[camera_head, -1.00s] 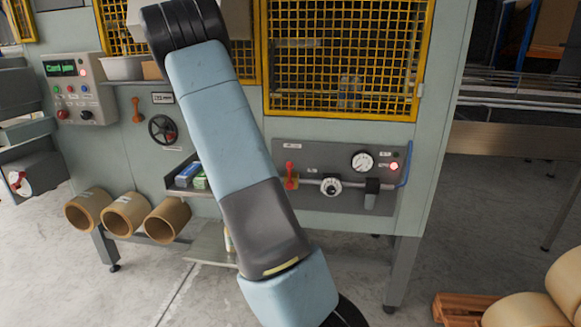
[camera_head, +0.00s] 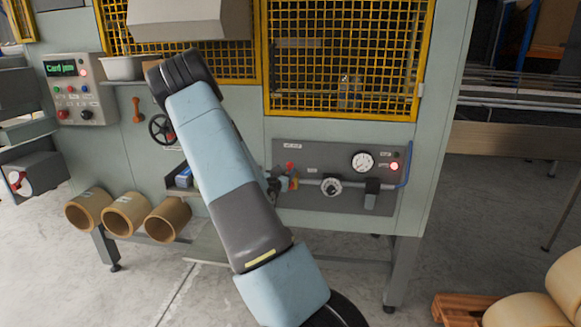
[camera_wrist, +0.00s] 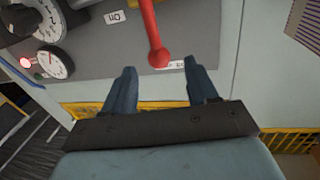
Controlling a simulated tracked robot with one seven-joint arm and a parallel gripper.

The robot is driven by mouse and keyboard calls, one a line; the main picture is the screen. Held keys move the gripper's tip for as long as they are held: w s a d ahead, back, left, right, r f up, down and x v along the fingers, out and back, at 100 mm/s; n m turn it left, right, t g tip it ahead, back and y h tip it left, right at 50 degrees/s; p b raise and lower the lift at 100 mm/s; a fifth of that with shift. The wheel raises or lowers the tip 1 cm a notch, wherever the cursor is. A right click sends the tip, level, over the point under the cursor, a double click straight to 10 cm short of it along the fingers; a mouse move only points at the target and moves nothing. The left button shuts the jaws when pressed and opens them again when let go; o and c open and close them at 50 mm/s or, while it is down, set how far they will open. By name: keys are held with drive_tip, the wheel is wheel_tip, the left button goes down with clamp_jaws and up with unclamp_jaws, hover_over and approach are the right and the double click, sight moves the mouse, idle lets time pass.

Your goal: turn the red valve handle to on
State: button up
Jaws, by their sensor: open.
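The red valve handle (camera_wrist: 153,32) shows large in the wrist view, with its knobbed end between my two fingertips and apart from both. A label reading "On" (camera_wrist: 114,17) is left of the handle; another label (camera_wrist: 172,66) is partly covered by the knob. My gripper (camera_wrist: 159,68) is open, with one finger on each side of the handle's end.
A pressure gauge (camera_head: 362,161), a round knob (camera_head: 331,187) and a lit red lamp (camera_head: 394,166) are right of the handle. A yellow mesh guard (camera_head: 345,115) is above the panel. Cardboard tubes (camera_head: 125,215) and a handwheel (camera_head: 161,130) are to the left.

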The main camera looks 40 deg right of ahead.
sight(288, 167)
drive_tip(key=shift+x, duration=3.15)
drive_tip(key=shift+c, duration=0.2)
clamp_jaws()
drive_tip(key=shift+d, duration=0.1)
drive_tip(key=shift+a, duration=0.2)
